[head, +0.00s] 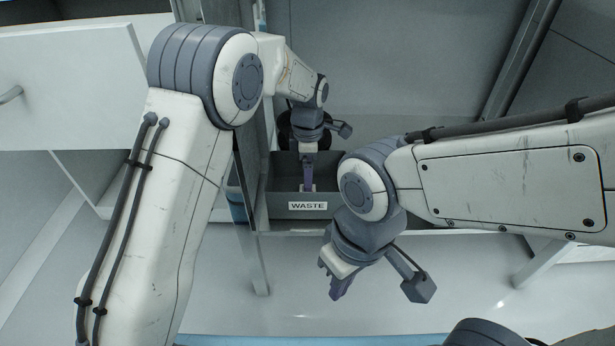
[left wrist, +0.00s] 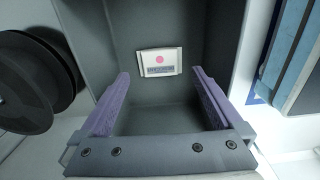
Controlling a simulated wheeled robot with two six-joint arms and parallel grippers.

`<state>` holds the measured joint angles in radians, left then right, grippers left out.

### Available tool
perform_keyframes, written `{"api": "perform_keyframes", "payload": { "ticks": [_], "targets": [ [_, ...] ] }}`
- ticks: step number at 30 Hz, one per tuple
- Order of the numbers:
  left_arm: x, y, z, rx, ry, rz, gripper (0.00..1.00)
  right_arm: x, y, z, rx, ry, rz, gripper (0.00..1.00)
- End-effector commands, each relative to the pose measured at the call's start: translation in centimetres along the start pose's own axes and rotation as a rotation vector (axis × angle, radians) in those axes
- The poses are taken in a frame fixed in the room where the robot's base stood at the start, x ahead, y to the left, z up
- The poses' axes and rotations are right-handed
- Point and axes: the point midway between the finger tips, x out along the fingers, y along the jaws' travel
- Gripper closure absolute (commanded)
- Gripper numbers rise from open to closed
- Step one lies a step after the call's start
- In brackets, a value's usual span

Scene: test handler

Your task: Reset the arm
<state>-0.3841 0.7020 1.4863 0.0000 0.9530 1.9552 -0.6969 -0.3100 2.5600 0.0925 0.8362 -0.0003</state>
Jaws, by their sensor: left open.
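My left arm reaches forward in the head view, and its gripper (head: 307,178) points down into a grey bin labelled WASTE (head: 285,207). In the left wrist view the left gripper (left wrist: 160,95) is open, its two purple fingers wide apart with nothing between them. A small white packet with a pink dot (left wrist: 159,62) lies inside the bin (left wrist: 120,30), beyond the fingertips and apart from them. My right gripper (head: 336,286) hangs over the floor in front of the bin, seen from the side; its jaw gap does not show clearly.
A dark spool-like object (left wrist: 25,85) stands left of the bin in the left wrist view. A blue item (left wrist: 290,45) is to the right. A white cabinet with a drawer (head: 60,85) stands at the left in the head view. Upright frame posts flank the bin.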

Motion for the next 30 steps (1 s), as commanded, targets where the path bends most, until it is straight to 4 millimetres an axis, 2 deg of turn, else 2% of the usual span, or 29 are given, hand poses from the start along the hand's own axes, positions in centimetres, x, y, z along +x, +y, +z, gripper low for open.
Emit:
{"api": "perform_keyframes", "payload": {
  "ticks": [1, 5, 22, 26, 30],
  "targets": [
    [-1.5, 0.0, 0.0, 0.0, 0.0, 0.001, 0.0, -1.3, -0.1, -0.1, 0.0, 0.0, 0.0, 1.0],
    [-2.8, 0.0, 0.0, 0.0, 0.0, 0.0, 0.0, -2.1, -0.1, -0.1, 0.0, 0.0, 0.0, 1.0],
    [-3.2, -0.1, 0.1, 0.03, -0.001, 0.009, 0.0, -1.9, -0.1, -0.1, 0.0, 0.0, 0.0, 1.0],
    [-5.0, -0.7, 0.3, 0.208, 0.002, 0.057, 0.0, -1.6, -0.1, -0.1, 0.0, 0.0, 0.0, 1.0],
    [-8.2, -2.1, 0.6, 0.552, 0.025, 0.143, 0.0, -1.4, -0.1, -0.1, 0.0, 0.0, 0.0, 1.0]
  ]
}}
